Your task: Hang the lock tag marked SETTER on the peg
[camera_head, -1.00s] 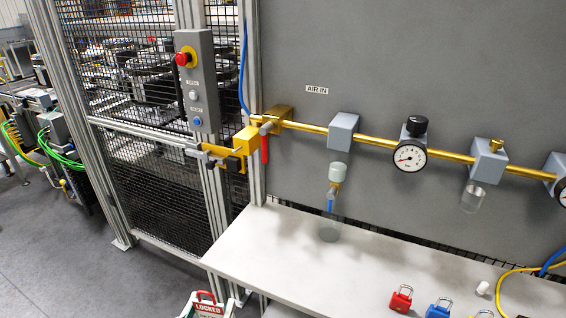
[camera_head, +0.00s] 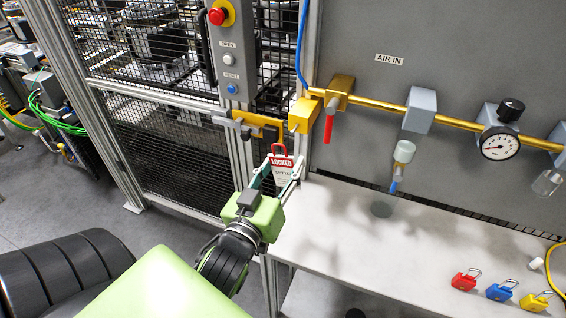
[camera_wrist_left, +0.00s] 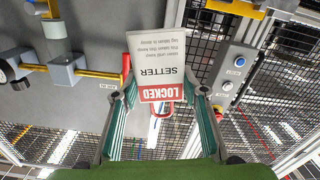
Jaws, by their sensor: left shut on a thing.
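The SETTER lock tag (camera_head: 282,170) is a white card with a red LOCKED band and a red loop on top. My left gripper (camera_head: 275,178) is shut on it, a finger at each side edge. In the left wrist view the tag (camera_wrist_left: 157,62) appears upside down between the fingertips (camera_wrist_left: 162,97), its SETTER print readable. In the head view the red loop shows just below the yellow latch bar (camera_head: 258,122) on the fence gate. I cannot make out the peg clearly, nor whether the loop touches anything. My right gripper is not in view.
A grey button box (camera_head: 232,60) is above the latch. Red (camera_head: 465,281), blue (camera_head: 499,291) and yellow (camera_head: 536,302) padlocks lie on the white bench (camera_head: 350,235).

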